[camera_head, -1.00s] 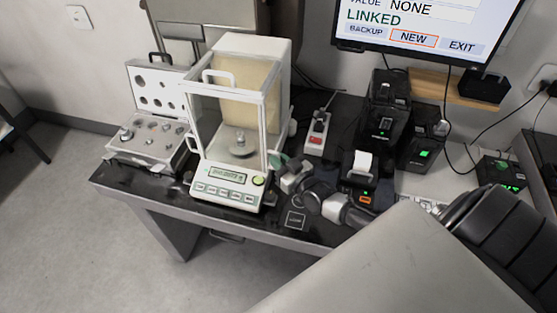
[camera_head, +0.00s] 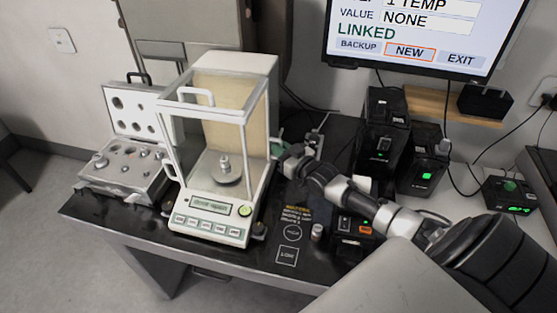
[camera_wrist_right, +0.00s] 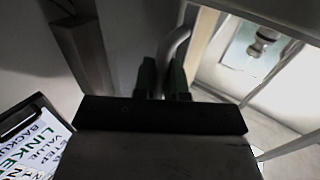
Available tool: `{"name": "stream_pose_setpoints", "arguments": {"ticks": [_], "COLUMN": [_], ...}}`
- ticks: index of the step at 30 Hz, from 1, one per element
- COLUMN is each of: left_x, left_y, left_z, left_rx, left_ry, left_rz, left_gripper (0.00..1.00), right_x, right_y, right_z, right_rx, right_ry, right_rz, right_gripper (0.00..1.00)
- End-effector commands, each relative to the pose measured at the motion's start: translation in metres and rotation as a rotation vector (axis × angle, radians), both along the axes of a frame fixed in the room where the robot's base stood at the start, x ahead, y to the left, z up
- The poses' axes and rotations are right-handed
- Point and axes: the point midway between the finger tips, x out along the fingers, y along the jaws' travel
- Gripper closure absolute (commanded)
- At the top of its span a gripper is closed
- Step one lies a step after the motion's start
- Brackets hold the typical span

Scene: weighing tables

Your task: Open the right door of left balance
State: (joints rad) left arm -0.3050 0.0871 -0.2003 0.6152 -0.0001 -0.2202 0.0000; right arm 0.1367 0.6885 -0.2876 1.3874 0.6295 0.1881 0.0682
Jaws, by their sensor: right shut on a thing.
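The balance (camera_head: 212,205) is a white draft-shield case with clear panes on the dark table. A small metal weight (camera_head: 225,163) stands on its pan, and shows through the side in the right wrist view (camera_wrist_right: 264,42). My right gripper (camera_head: 279,147) is at the case's right side, partly hidden by its own wrist. In the right wrist view its green-tipped fingers (camera_wrist_right: 162,78) are shut on the curved grey handle (camera_wrist_right: 175,47) of the right door. I cannot tell how far that door stands open. My left gripper is not in view.
An open case of weights (camera_head: 125,165) stands left of the balance. Black boxed devices (camera_head: 383,140) and a printer (camera_head: 352,228) stand to the right. A small metal cylinder (camera_head: 317,232) stands near the front edge. A monitor (camera_head: 420,35) hangs behind.

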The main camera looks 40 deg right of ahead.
Motion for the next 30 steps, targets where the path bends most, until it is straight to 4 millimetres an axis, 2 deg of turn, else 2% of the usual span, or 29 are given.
{"name": "stream_pose_setpoints", "arguments": {"ticks": [9, 10, 14, 24, 27, 30], "left_x": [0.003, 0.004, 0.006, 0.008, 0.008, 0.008], "left_y": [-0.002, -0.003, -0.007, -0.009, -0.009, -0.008], "left_z": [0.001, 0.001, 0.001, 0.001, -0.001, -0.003], "left_rx": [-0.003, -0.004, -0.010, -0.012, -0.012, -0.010], "left_ry": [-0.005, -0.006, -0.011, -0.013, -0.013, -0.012], "left_rz": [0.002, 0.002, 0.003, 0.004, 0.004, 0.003], "left_gripper": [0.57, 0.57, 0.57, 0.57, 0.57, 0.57], "right_x": [0.000, 0.000, 0.000, 0.000, 0.000, 0.001], "right_y": [0.000, 0.000, 0.000, 0.000, 0.000, 0.000], "right_z": [0.000, 0.000, 0.000, 0.003, 0.014, 0.034], "right_rx": [0.001, 0.000, 0.000, 0.001, 0.001, 0.001], "right_ry": [0.001, 0.001, 0.001, -0.001, -0.002, -0.009], "right_rz": [0.000, 0.000, 0.000, 0.001, 0.001, 0.001], "right_gripper": [1.00, 0.83, 0.64, 0.63, 0.63, 0.63]}}
